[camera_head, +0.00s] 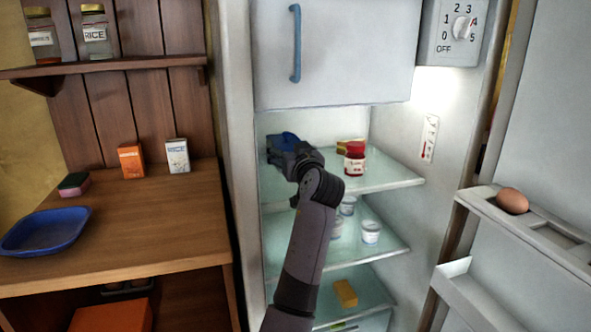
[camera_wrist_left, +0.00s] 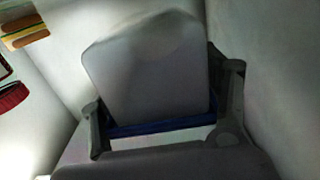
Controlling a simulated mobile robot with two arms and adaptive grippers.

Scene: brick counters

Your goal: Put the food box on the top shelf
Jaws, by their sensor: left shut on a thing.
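The food box (camera_wrist_left: 150,75) is pale with a blue rim and fills the middle of the left wrist view. In the head view only its blue part (camera_head: 287,138) shows; my gripper hides the rest. My left gripper (camera_head: 284,150) is shut on it, with one finger on each side in the wrist view (camera_wrist_left: 165,112). The gripper and box are inside the open fridge, at the left of the top shelf (camera_head: 390,176). I cannot tell whether the box touches the shelf. My right gripper is not in view.
White cups (camera_head: 370,233) are on the shelf below. The freezer door (camera_head: 345,50) is above. The open fridge door holds an egg (camera_head: 511,201).

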